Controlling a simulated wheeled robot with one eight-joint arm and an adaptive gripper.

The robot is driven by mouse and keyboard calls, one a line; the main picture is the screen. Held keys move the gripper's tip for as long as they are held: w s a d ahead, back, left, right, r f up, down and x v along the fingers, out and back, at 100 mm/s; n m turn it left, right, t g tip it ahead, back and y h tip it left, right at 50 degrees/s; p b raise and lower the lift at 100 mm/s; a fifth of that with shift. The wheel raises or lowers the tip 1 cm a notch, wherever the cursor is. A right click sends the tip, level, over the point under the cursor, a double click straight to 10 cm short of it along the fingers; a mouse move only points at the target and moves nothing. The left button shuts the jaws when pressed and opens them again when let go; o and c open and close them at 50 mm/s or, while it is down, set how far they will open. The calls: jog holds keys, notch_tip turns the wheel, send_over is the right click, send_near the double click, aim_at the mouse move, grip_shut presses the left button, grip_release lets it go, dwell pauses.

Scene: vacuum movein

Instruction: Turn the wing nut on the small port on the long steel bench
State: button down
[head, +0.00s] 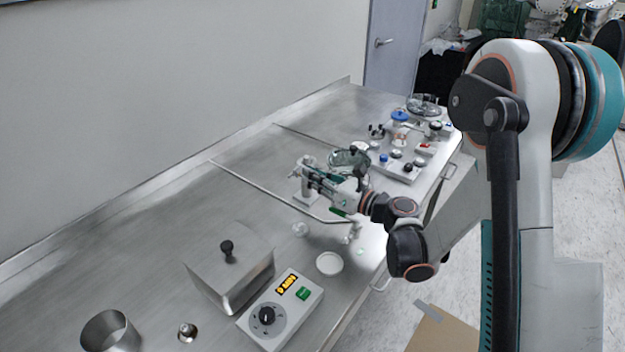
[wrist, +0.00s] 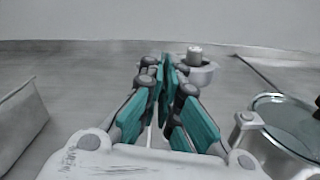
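The long steel bench (head: 130,240) runs along the wall. In the wrist view a small pale port (wrist: 197,73), with a short upright cylinder on a round base, stands just beyond and right of my fingertips. No wing nut can be made out clearly on it. My gripper (head: 313,179) is over the middle of the bench, pointing towards the wall, and overlaps the port area in the head view. In the wrist view its teal fingers (wrist: 160,68) are together at the tips, with nothing visible between them. Contact with the port cannot be told.
A round glass-topped port (wrist: 285,125) stands close on the right. A steel box with a black knob (head: 230,268), a control box (head: 280,308) and a white disc (head: 329,263) lie nearer. Several small fittings crowd the far end. A thin rod (head: 265,187) lies near the gripper.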

jog(key=shift+d+m+b, duration=0.1)
jog(key=shift+m+b, duration=0.2)
jog(key=shift+m, duration=1)
jog(key=c, duration=1.8)
grip_release()
jog(key=shift+w, duration=0.1)
jog(key=shift+c, duration=0.2)
